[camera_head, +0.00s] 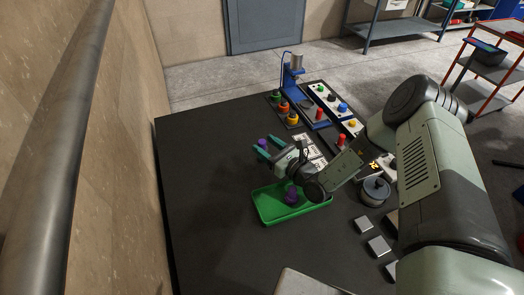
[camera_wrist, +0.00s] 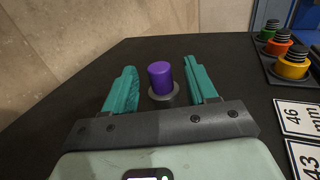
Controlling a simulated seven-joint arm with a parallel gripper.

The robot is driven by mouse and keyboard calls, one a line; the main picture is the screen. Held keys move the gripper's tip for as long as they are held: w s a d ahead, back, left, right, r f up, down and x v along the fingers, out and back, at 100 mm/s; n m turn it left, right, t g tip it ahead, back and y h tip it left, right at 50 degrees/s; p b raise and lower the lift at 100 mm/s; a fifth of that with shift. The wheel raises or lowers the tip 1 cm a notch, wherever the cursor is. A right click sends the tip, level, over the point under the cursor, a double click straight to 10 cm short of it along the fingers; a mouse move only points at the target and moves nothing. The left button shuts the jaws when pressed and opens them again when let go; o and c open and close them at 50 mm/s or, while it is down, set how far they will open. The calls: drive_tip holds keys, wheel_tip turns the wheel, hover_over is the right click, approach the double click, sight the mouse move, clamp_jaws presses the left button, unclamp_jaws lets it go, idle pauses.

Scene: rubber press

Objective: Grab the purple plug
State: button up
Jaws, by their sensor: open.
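The purple plug (camera_wrist: 160,78) stands upright in the wrist view, its purple cylinder on a grey round base on the dark table. In the head view it shows as a small purple spot (camera_head: 262,142) near the teal fingertips. My gripper (camera_head: 268,147) is open above the left part of the table. In the wrist view the two teal fingers of my gripper (camera_wrist: 159,70) stand on either side of the plug, with a gap on each side. Another purple piece (camera_head: 291,195) is in the green tray (camera_head: 268,213), behind my gripper.
White number cards (camera_head: 307,147) lie to the right. A blue press (camera_head: 291,72) and metal blocks (camera_head: 378,245) are on the table. The table's left side (camera_head: 195,170) is clear.

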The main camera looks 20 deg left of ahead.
drive_tip(key=x, duration=0.4)
clamp_jaws()
